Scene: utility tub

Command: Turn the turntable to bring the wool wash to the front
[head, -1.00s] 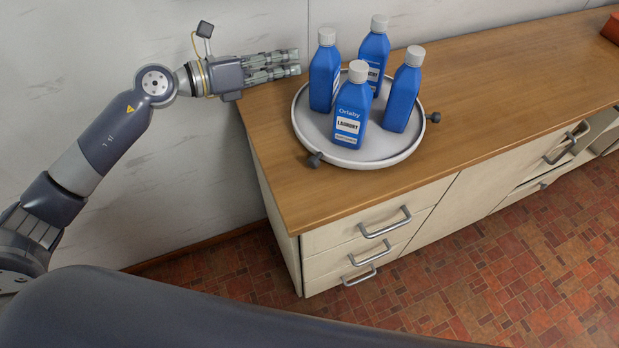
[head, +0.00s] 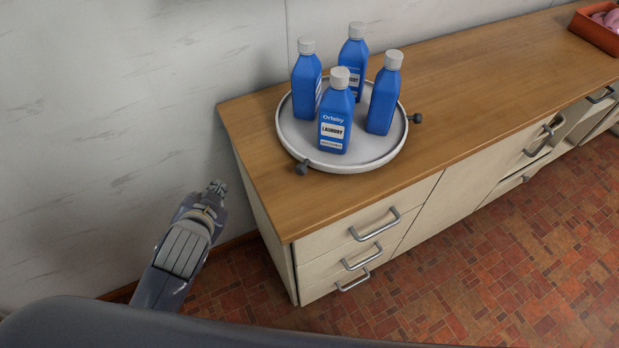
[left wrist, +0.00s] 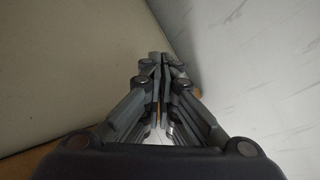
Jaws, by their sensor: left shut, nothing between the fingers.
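A round white turntable (head: 378,152) with a raised rim and dark knobs stands on the wooden counter near its left end. Several alike blue bottles with pale caps stand upright on it. The front bottle (head: 335,115) has a label that reads "LAUNDRY". The labels of the left bottle (head: 306,85), back bottle (head: 353,60) and right bottle (head: 383,100) are too small or turned away to read, so I cannot tell which is the wool wash. My left gripper (head: 217,187) is shut and empty, left of the counter's end and apart from the turntable. Its closed fingers show in the left wrist view (left wrist: 162,65). My right gripper is out of view.
One turntable knob (head: 302,168) points to the front left, another (head: 415,118) to the right. The counter (head: 480,80) is clear right of the turntable, up to an orange-red tray (head: 590,36). Drawers with handles (head: 375,225) are below. A pale wall is behind.

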